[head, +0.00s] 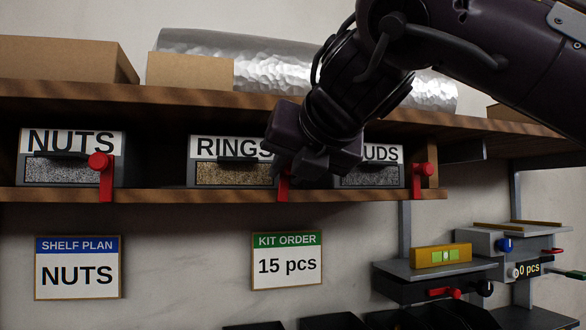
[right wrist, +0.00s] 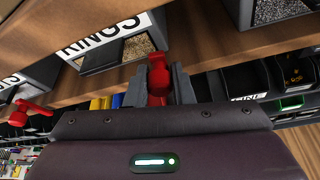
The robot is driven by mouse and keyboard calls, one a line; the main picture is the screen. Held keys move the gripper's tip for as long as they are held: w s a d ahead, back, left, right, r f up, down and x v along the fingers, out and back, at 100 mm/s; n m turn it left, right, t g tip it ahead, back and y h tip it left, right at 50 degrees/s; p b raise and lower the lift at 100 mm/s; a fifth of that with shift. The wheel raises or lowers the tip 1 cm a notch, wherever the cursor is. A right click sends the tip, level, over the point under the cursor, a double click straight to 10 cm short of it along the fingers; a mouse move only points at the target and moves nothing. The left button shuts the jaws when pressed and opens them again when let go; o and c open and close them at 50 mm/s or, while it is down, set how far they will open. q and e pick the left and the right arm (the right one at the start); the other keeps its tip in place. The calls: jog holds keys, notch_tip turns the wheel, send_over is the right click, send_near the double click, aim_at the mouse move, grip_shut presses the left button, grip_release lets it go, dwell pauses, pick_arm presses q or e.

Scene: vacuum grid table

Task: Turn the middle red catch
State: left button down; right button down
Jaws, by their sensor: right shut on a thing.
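The middle red catch (head: 284,185) is on the shelf's front edge, by the right side of the RINGS bin (head: 233,175). My right gripper (head: 287,163) covers its upper part in the head view. In the right wrist view the catch (right wrist: 158,78) stands between the two grey fingers, and the gripper (right wrist: 158,88) is shut on it. The left red catch (head: 102,172) stands upright by the NUTS bin (head: 70,170). The right red catch (head: 420,178) stands by a bin whose label (head: 382,153) is partly hidden by my gripper. My left gripper is not in view.
The wooden shelf (head: 150,195) runs across, with cardboard boxes (head: 190,72) and a silver roll (head: 240,60) above. Signs read NUTS (head: 77,272) and KIT ORDER 15 pcs (head: 287,265). A scale-like unit with a level (head: 442,257) stands at lower right, and dark bins (head: 430,318) lie below.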

jog(key=shift+s+a+f, duration=0.1)
jog(key=shift+a+f, duration=0.15)
jog(key=shift+f, duration=0.15)
dwell(2.5)
jog(key=c, duration=1.5)
grip_release()
jog(key=shift+o, duration=1.2)
jog(key=shift+s+a+r, duration=0.1)
jog(key=shift+a+r, duration=0.1)
jog(key=shift+r, duration=0.05)
jog(key=shift+d, duration=0.1)
jog(key=shift+s+d+r, duration=0.15)
jog(key=shift+s, duration=0.05)
jog(key=b+v, duration=0.2)
jog(key=v, duration=0.5)
jog(key=shift+s+b, duration=0.2)
jog(key=shift+b, duration=0.2)
